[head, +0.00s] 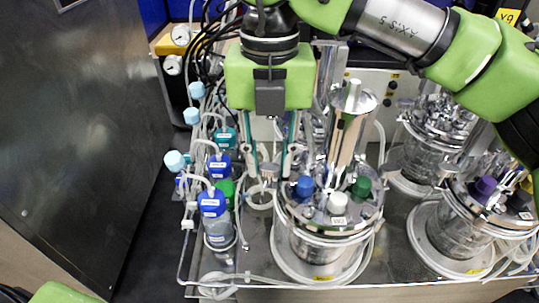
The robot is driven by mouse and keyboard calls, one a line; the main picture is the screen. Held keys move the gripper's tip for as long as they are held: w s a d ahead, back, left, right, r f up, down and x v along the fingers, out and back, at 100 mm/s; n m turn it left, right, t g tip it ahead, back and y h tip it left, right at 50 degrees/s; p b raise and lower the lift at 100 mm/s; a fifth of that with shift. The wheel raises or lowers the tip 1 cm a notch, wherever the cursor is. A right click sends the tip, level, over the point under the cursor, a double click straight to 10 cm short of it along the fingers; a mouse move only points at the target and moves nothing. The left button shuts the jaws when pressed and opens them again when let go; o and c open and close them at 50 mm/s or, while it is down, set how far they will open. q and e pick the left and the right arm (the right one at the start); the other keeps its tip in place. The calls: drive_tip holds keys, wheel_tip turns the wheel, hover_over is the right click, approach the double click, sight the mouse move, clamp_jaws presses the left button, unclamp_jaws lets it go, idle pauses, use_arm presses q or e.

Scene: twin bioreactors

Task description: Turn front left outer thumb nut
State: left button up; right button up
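The front left bioreactor (318,240) is a glass vessel with a metal lid and blue, white and green caps on top. My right gripper (270,170) points down at the left edge of its lid. Its two fingers are spread apart, one on each side of a small metal part (269,171) at the lid's rim. This part may be the thumb nut; it is too small to tell, and I cannot tell whether the fingers touch it. A green part of my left arm shows at the bottom left corner; the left gripper is out of view.
Bottles with blue caps (212,203) and tubing stand close to the left of the gripper. A tall metal motor (350,120) rises from the lid on the right. Another bioreactor (455,235) stands at the right. A dark cabinet panel (80,120) is at the left.

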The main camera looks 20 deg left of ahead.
drive_tip(key=shift+n, duration=0.3)
drive_tip(key=shift+f+n+b, duration=0.1)
drive_tip(key=shift+n+b, duration=0.4)
drive_tip(key=n+b, duration=0.1)
drive_tip(key=n, duration=0.1)
drive_tip(key=shift+n, duration=0.3)
drive_tip(key=n+b, duration=0.1)
drive_tip(key=n, duration=1.2)
drive_tip(key=shift+n, duration=0.3)
drive_tip(key=o, duration=1.1)
